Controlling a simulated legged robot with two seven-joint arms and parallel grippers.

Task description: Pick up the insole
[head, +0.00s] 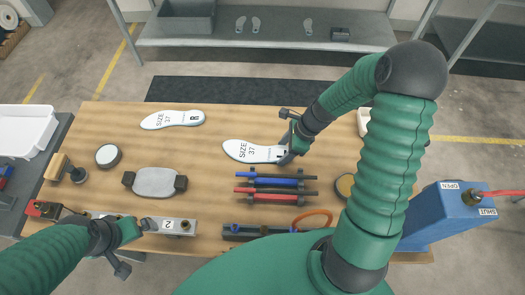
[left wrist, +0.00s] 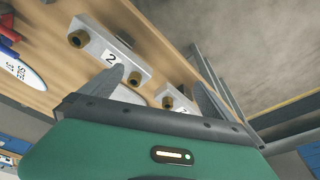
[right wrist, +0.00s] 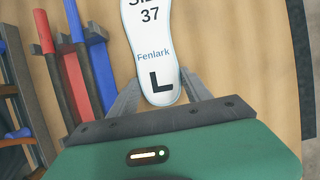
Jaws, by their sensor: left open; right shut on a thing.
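A white insole (head: 250,151) marked "SIZE 37" lies in the middle of the wooden table. In the right wrist view the insole (right wrist: 153,45) also reads "Fenlark" and "L". My right gripper (head: 287,153) is shut on its lettered end, with the fingers on either side of it. I cannot tell whether the insole is lifted off the wood. A second white insole (head: 172,119), also size 37, lies at the back left, apart from both grippers. My left gripper (head: 138,240) is open and empty near the front edge, by a metal block marked 2 (head: 172,226).
Blue and red bars (head: 275,187) lie in a rack just in front of the held insole. A grey oval plate (head: 155,182) and a round puck (head: 108,155) are at the left. A blue box (head: 445,212) stands at the right. Bare wood separates the two insoles.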

